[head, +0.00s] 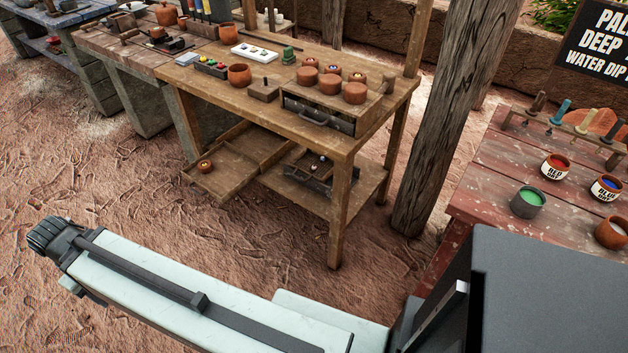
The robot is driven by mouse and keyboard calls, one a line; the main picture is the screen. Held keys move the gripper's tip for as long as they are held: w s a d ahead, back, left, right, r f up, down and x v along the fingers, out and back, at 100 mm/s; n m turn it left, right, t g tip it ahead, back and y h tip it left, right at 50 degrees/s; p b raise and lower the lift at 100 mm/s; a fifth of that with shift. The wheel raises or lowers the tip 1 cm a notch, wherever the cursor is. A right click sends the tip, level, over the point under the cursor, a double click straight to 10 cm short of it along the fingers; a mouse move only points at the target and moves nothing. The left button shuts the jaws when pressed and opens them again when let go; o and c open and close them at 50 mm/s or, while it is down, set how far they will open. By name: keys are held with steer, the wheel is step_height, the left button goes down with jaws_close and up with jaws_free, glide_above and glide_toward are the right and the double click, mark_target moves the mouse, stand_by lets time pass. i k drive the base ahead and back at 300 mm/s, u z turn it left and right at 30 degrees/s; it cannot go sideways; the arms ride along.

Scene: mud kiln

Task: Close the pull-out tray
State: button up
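The pull-out tray (222,182) is a shallow wooden tray low under the wooden workbench (215,95). It sticks out past the bench's front left side and stands open. A small terracotta pot (205,166) sits in it near its left corner. A pale link of my arm crosses the foreground, well in front of the tray and apart from it. No gripper fingers show, so I cannot see whether my gripper is open or shut.
A lower shelf (345,195) holds a dark caddy (310,172). A wooden post (440,120) and red table (500,185) stand right. Bare ground (230,235) lies before the tray.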

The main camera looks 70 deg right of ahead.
mark_target(234, 167)
steer(key=k, duration=1)
steer(key=z, duration=1.05)
steer(key=i, duration=1.45)
steer(key=u, duration=2.25)
